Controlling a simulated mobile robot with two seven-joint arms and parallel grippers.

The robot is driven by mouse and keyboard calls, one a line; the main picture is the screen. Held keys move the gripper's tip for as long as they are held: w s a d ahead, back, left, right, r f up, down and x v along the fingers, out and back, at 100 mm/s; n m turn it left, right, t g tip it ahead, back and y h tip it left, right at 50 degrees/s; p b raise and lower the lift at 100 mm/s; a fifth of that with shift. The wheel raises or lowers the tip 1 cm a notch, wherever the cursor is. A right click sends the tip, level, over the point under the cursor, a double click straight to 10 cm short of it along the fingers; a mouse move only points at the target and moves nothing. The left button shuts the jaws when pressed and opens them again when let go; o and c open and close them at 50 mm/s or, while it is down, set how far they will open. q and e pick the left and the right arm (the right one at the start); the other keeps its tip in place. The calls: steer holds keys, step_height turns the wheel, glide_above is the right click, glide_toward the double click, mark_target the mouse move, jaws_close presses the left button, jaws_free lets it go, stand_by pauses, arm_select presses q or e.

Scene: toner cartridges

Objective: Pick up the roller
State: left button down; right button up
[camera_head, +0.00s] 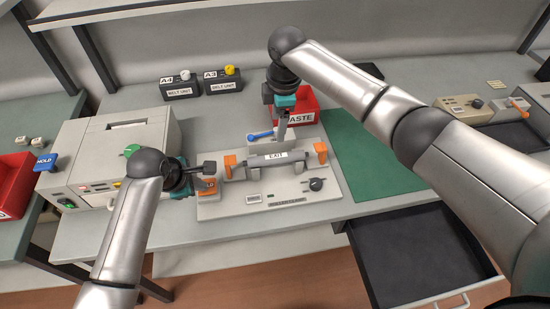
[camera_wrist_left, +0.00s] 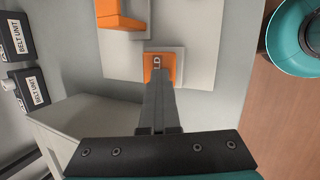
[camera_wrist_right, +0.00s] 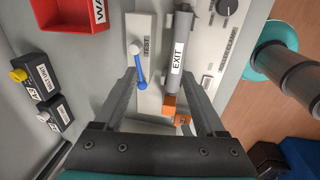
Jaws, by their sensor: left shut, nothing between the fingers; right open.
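The roller (camera_head: 268,161) is a grey cylinder labelled EXIT, lying between orange end brackets on a pale fixture (camera_head: 235,208). It also shows in the right wrist view (camera_wrist_right: 184,40). My right gripper (camera_head: 282,138) is open and empty, above the fixture at the roller's back side. In the right wrist view (camera_wrist_right: 160,85) its fingers flank a blue lever, with the roller towards the right finger. My left gripper (camera_head: 209,168) is shut and empty. Its fingertips (camera_wrist_left: 158,75) are over or touching an orange HOLD button (camera_wrist_left: 166,62) left of the roller; contact is unclear.
A blue lever (camera_head: 260,135) and a dark knob (camera_head: 316,184) are on the fixture. A red WASTE bin (camera_head: 303,102) stands behind, partly hidden by my right arm. A green mat (camera_head: 375,160) lies right, above an open drawer (camera_head: 415,245). A printer-like machine (camera_head: 125,135) stands left.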

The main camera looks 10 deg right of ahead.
mark_target(278, 155)
steer(key=shift+g, duration=0.9)
steer(key=f, duration=0.3)
steer(key=s+f, duration=0.1)
steer(key=f, duration=0.6)
steer(key=shift+s+a+f, duration=0.2)
steer(key=shift+s+f, duration=0.05)
steer(key=shift+s, duration=0.05)
jaws_close()
